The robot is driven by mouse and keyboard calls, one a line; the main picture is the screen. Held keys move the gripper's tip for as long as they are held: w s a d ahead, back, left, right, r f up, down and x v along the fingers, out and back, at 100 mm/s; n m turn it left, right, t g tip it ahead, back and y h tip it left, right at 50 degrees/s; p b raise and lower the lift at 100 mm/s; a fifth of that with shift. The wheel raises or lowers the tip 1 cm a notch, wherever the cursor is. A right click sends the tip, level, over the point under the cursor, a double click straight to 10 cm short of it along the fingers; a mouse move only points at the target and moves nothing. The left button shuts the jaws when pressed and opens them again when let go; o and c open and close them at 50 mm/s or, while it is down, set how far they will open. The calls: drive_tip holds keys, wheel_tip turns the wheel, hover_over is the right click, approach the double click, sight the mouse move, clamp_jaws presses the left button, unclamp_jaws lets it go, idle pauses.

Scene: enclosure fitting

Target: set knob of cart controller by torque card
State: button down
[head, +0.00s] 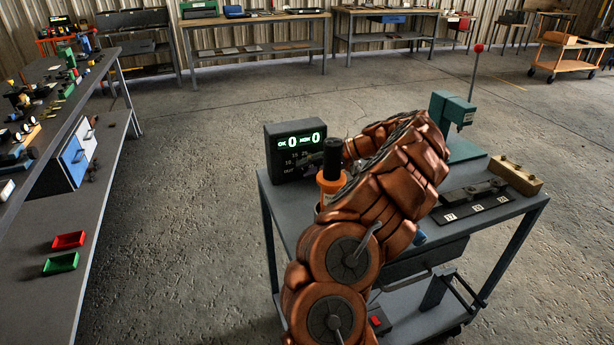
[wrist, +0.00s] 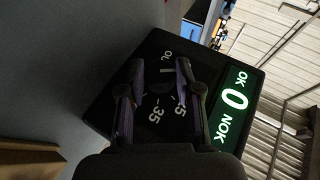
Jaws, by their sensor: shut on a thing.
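The cart controller (head: 283,176) is a dark box at the back left of the cart, its green display reading OK 0 and NOK 0. In the wrist view its face (wrist: 105,108) fills the middle, with part of the lit display (wrist: 234,100) at right. My gripper (wrist: 165,92) has its two fingers on either side of the dark round knob (wrist: 162,84), shut on it. White scale marks surround the knob; 35 is legible, others are partly covered. The knob's exact setting is hard to read. In the head view my arm hides most of the gripper. I cannot identify a torque card.
An orange holder with a black-topped cylinder (head: 332,155) stands close to the arm. A dark strip with white labels (head: 477,209), a tan block (head: 516,176) and a green press (head: 452,112) are on the cart's right. A workbench (head: 40,215) runs along the left.

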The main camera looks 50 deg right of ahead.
drive_tip(key=shift+d+f+t+y+b, duration=0.1)
drive_tip(key=shift+f+t+y+b, duration=0.1)
drive_tip(key=shift+t+y+b, duration=0.25)
drive_tip(key=shift+r+y, duration=0.1)
drive_tip(key=shift+y, duration=0.15)
drive_tip(key=c, duration=0.8)
unclamp_jaws()
drive_tip(key=shift+s+d+r, duration=0.2)
drive_tip(key=shift+s+d, duration=0.25)
drive_tip(key=shift+v, duration=5.25)
drive_tip(key=shift+s+a, duration=0.1)
